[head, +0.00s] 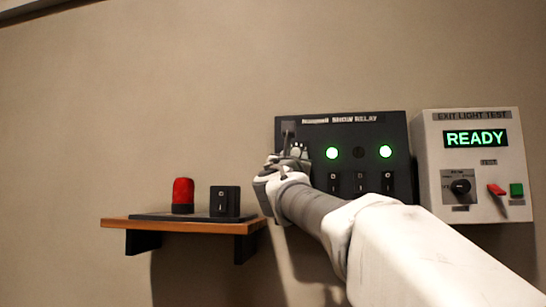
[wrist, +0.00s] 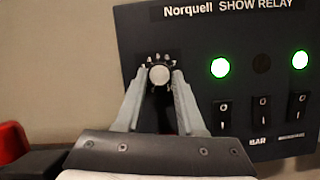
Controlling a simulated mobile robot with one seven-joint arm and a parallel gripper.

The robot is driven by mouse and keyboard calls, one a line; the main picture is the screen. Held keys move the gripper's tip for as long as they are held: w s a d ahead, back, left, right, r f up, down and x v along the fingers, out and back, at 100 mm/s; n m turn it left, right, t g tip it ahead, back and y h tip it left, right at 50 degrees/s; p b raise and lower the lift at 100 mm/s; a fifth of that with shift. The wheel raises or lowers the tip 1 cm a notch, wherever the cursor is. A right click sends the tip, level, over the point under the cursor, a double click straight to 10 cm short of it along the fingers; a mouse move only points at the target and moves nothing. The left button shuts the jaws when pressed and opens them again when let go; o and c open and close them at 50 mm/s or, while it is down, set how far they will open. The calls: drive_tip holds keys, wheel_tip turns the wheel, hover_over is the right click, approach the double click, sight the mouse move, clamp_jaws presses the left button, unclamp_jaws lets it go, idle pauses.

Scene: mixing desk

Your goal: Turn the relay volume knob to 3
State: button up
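The relay volume knob (wrist: 159,74) is a small round pale-capped dial with tick marks around its top. It sits at the upper left of the black Norquell SHOW RELAY panel (wrist: 196,45), which also shows in the head view (head: 395,128). My gripper (wrist: 161,78) is at the panel, its two pale fingers one on each side of the knob. The fingertips are close to its sides; I cannot tell whether they touch it. In the head view my gripper (head: 288,150) covers the knob. The knob's setting is too small to read.
The panel has two lit green lamps, a dark one between them, and rocker switches (head: 360,182) below. A white exit light test box (head: 436,170) reading READY is at right. A wooden shelf (head: 115,221) at left holds a red beacon (head: 183,195) and black switch (head: 225,201).

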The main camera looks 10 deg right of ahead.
clamp_jaws()
drive_tip(key=shift+m, duration=0.3)
drive_tip(key=m+h, duration=0.1)
drive_tip(key=m+g+h, duration=0.1)
drive_tip(key=m, duration=0.1)
drive_tip(key=shift+w+a+m, duration=0.1)
drive_tip(key=shift+a+m, duration=0.1)
drive_tip(key=shift+m, duration=0.1)
drive_tip(key=m+g+h, duration=0.1)
drive_tip(key=m, duration=0.2)
drive_tip(key=m+g+h, duration=0.1)
drive_tip(key=m, duration=0.2)
drive_tip(key=shift+a+r, duration=0.15)
drive_tip(key=shift+r, duration=0.05)
drive_tip(key=m+g+p, duration=0.1)
drive_tip(key=m, duration=0.1)
drive_tip(key=m+g+p, duration=0.1)
drive_tip(key=m, duration=0.1)
drive_tip(key=m+g+h+p, duration=0.1)
drive_tip(key=m, duration=0.1)
drive_tip(key=shift+a+r+m, duration=0.1)
drive_tip(key=shift+r+m, duration=0.2)
drive_tip(key=shift+m, duration=0.1)
drive_tip(key=m+p, duration=0.1)
drive_tip(key=m, duration=0.1)
drive_tip(key=m+g+p, duration=0.1)
drive_tip(key=m, duration=0.1)
drive_tip(key=shift+r+m+g+y+p, duration=0.1)
drive_tip(key=shift+m+g+y+p, duration=0.2)
drive_tip(key=shift+y+p, duration=0.1)
